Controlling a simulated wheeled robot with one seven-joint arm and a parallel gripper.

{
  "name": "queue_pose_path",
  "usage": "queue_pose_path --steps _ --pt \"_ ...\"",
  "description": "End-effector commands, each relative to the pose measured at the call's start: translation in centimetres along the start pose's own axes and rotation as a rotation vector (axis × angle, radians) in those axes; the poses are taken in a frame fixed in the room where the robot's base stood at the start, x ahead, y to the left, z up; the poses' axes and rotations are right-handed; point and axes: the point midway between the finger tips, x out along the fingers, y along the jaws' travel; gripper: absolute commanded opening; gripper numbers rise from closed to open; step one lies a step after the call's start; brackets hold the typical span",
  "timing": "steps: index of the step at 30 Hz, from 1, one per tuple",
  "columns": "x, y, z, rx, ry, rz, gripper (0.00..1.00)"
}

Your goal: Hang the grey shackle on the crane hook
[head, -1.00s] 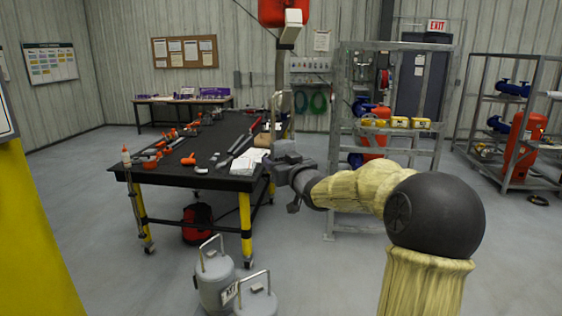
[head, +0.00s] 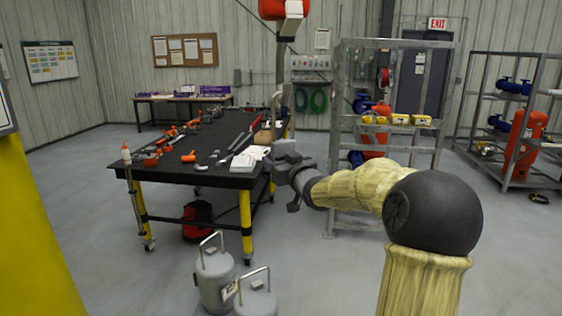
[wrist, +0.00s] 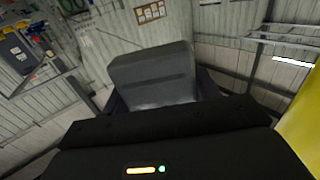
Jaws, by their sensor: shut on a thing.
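My gripper (head: 288,160) is at the end of my outstretched arm, in front of the right edge of the workbench in the head view. It is shut on a grey thing, seen in the wrist view as a broad grey block (wrist: 153,72) between the fingers; I take it to be the grey shackle. Its bow and pin cannot be made out. In the head view a pale grey upright piece (head: 286,102) shows just above my gripper; I cannot tell whether it belongs to the shackle or the hook. The crane hook is not clearly seen.
The black workbench (head: 195,146) with orange tools stands left of my gripper. A grey metal rack (head: 343,130) stands behind my arm. Two grey canisters (head: 214,278) stand on the floor in front. A yellow column (head: 30,240) fills the left edge.

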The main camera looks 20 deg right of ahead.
Motion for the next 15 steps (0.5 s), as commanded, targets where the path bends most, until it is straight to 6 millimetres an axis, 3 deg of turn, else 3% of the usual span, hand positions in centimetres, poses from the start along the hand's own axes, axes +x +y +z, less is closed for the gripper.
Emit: queue_pose_path --steps 1,4,5,15 --pt "0.01 -0.02 -0.15 -0.001 0.003 0.000 0.64" --pt "0.01 -0.02 -0.12 -0.001 0.002 0.000 0.83" --pt "0.00 -0.02 -0.11 -0.001 0.002 0.000 0.85" --pt "-0.24 0.06 0.08 0.000 -0.001 0.001 0.85"
